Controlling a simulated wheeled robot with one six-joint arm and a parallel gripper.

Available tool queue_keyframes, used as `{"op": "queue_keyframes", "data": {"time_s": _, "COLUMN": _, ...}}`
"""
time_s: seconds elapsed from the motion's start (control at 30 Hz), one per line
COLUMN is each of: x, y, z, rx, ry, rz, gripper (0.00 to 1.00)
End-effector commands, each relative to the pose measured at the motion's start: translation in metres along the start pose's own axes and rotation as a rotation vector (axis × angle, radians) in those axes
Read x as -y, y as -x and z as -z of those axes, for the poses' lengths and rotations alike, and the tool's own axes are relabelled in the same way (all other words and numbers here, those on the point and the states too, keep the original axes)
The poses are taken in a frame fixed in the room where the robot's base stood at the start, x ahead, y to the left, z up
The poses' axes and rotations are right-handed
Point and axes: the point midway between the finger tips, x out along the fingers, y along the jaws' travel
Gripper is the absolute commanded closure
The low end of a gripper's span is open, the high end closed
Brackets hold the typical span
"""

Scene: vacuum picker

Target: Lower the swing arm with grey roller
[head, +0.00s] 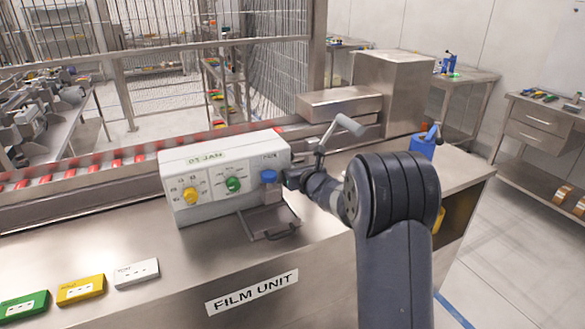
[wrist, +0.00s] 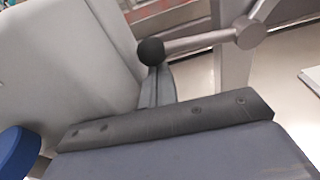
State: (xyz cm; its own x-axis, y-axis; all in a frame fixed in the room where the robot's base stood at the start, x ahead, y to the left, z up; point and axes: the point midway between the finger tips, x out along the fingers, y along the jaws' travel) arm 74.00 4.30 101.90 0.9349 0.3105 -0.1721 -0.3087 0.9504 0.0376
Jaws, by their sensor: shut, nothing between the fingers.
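The swing arm (head: 326,138) stands raised at the right end of the white machine, with its grey roller (head: 349,125) at the top, tilted. In the wrist view a metal rod (wrist: 200,44) with a black ball end (wrist: 151,52) runs from a round metal hub; I cannot tell for sure which part of the swing arm this is. My gripper (head: 291,178) is beside the machine's right end, below the roller. In the wrist view its fingers (wrist: 158,84) are together and empty, with the black ball just beyond their tips. Contact cannot be told.
The white machine (head: 215,160) has yellow and green knobs, a blue-capped part (head: 268,176) and a small tray (head: 268,222) in front. A conveyor with red rollers (head: 90,165) runs behind it. Green, yellow and white blocks lie at the bench's left front. A steel cabinet (head: 393,88) stands behind right.

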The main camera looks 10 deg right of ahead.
Motion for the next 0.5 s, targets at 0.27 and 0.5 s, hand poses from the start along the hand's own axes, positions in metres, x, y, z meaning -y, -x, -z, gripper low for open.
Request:
{"op": "queue_keyframes", "data": {"time_s": 0.27, "x": -0.0007, "y": 0.0010, "z": -0.0050, "rx": 0.000, "ry": -0.048, "rz": -0.008, "gripper": 1.00}}
{"op": "queue_keyframes", "data": {"time_s": 0.5, "x": -0.0010, "y": 0.0016, "z": -0.0085, "rx": 0.001, "ry": -0.083, "rz": -0.014, "gripper": 1.00}}
